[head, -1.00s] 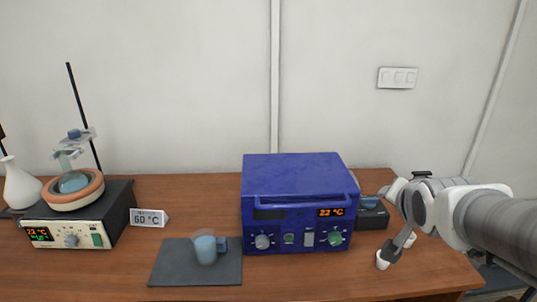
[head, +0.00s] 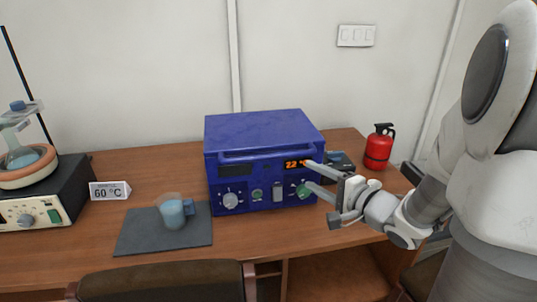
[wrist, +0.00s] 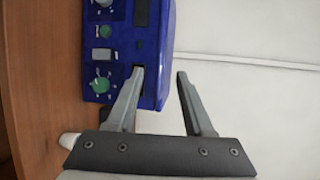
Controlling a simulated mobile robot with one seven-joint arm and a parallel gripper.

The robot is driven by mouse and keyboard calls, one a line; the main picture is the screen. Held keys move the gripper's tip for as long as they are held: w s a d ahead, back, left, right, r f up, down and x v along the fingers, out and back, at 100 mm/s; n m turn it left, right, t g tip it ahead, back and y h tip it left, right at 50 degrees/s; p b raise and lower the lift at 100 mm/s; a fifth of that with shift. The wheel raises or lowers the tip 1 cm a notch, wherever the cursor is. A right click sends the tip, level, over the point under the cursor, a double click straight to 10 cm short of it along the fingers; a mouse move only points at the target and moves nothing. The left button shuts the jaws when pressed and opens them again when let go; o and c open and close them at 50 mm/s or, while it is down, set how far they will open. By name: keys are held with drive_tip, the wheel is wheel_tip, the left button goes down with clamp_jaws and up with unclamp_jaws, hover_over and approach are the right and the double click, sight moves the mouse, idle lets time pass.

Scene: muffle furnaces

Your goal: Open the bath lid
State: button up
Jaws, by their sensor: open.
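The blue bath (head: 262,190) stands on the wooden bench in the head view, with knobs, a switch and an orange display on its front. Its blue lid (head: 262,128) is down on top, and a blue handle bar (head: 262,155) runs across the front. My gripper (head: 307,174) is open and empty at the right end of the bath's front, overlapping the display and right knob. In the wrist view, the bath's front (wrist: 122,45) appears turned sideways at upper left. My open fingers (wrist: 160,73) point towards its edge; I cannot tell whether they touch.
A beaker of blue liquid (head: 174,211) sits on a dark mat (head: 140,240) left of the bath. A 60 °C sign (head: 110,191) and a hotplate with a flask (head: 25,205) stand farther left. A chair back (head: 170,282) is in front.

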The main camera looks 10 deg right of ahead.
sight(276, 157)
drive_tip(key=b+x, duration=0.4)
drive_tip(key=x, duration=1.2)
drive_tip(key=shift+w+a+f, duration=0.15)
drive_tip(key=shift+w+a, duration=0.05)
drive_tip(key=shift+w, duration=0.15)
clamp_jaws()
idle(0.6)
